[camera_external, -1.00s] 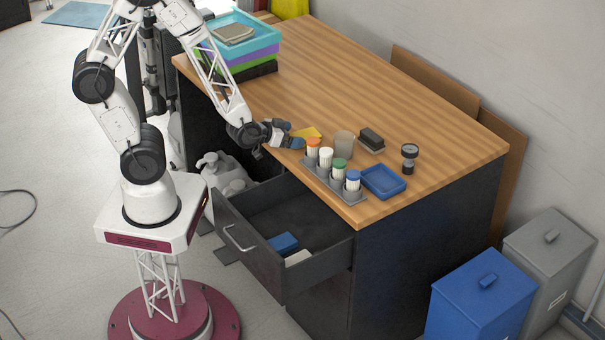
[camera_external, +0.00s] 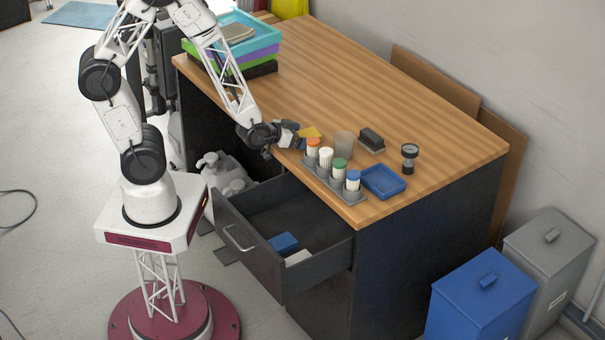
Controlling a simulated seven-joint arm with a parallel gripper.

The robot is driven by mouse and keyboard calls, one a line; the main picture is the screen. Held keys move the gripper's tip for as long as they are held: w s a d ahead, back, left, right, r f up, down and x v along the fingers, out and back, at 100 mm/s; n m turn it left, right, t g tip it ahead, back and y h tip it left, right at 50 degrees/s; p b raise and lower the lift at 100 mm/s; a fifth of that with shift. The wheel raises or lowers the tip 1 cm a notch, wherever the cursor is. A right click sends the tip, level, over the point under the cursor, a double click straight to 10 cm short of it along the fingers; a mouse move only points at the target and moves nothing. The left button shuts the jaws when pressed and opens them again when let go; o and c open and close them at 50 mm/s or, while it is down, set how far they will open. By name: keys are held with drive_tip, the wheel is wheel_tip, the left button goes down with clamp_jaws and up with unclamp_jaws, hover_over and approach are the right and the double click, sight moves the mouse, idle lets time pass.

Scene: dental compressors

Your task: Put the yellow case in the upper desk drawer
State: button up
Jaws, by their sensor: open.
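The yellow case (camera_external: 311,132) is a small flat item lying on the wooden desk top, behind the orange-capped bottle. My gripper (camera_external: 299,138) is at the near edge of the desk, right beside the case; its fingers are small here, and I cannot tell whether they touch it. The gripper is open. The upper desk drawer (camera_external: 247,241) is pulled out below the desk top. A blue box (camera_external: 284,243) and a white item (camera_external: 298,257) lie inside it.
A grey rack (camera_external: 322,179) with several capped bottles stands close to my gripper. A cup (camera_external: 344,144), a dark block (camera_external: 371,140), a blue tray (camera_external: 383,181) and a dark upright gauge (camera_external: 409,157) stand nearby. Stacked trays (camera_external: 236,45) are at the far left.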

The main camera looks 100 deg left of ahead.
drive_tip(key=shift+c, duration=0.3)
drive_tip(key=c, duration=1)
drive_tip(key=shift+c, duration=0.2)
drive_tip(key=shift+r, duration=0.15)
drive_tip(key=shift+r, duration=0.8)
drive_tip(key=shift+s+d+r, duration=0.1)
drive_tip(key=shift+s+r, duration=0.05)
drive_tip(key=shift+r, duration=0.75)
drive_tip(key=s+d, duration=0.3)
drive_tip(key=s, duration=0.4)
drive_tip(key=s+d+r, duration=0.1)
drive_tip(key=s+d, duration=0.3)
drive_tip(key=s, duration=0.2)
drive_tip(key=shift+s+r, duration=0.15)
drive_tip(key=shift+s, duration=0.2)
drive_tip(key=shift+s, duration=0.1)
